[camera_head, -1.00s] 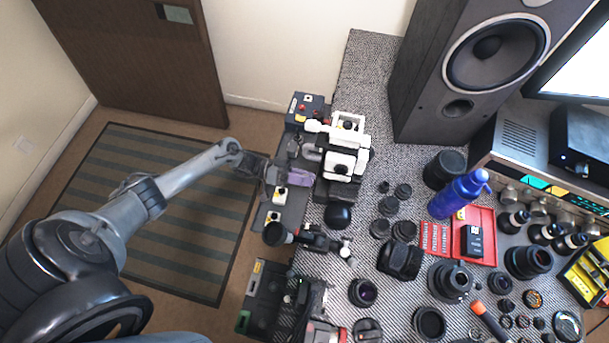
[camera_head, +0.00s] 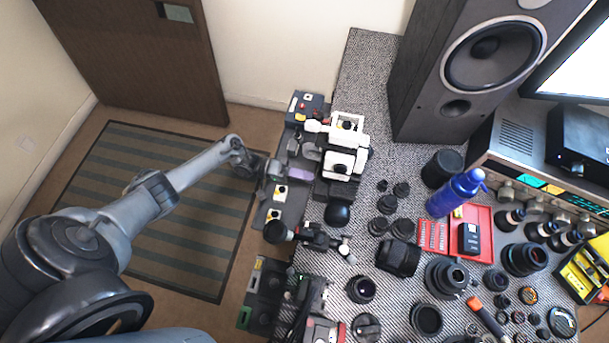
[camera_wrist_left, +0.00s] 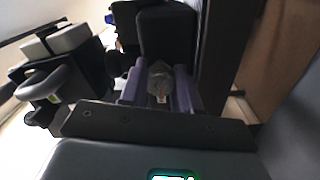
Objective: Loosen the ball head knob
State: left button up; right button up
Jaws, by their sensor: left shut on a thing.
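My left gripper (camera_head: 293,175) reaches in from the left to the grey and black equipment at the left edge of the table. In the left wrist view, its two purple fingers (camera_wrist_left: 160,92) are closed around the sides of a small grey knob (camera_wrist_left: 160,80). I take this to be the ball head knob. A dark block stands right behind the knob. In the head view, the gripper hides the knob. My right gripper is not in view.
A white and black device (camera_head: 338,165) stands close to the right of my left gripper. A black ball-shaped part (camera_head: 338,212) and a dark cylinder (camera_head: 275,232) lie in front of it. A blue bottle (camera_head: 455,195) and several lenses crowd the table farther right.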

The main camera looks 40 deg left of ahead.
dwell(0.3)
pick_arm(q)
jog(key=o, duration=1.1)
jog(key=shift+c, duration=0.2)
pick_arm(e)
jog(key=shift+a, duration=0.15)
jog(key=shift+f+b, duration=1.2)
pick_arm(q)
jog(key=v, duration=1)
jog(key=shift+a, duration=0.4)
jog(key=shift+s+r, duration=0.1)
jog(key=shift+s, duration=0.05)
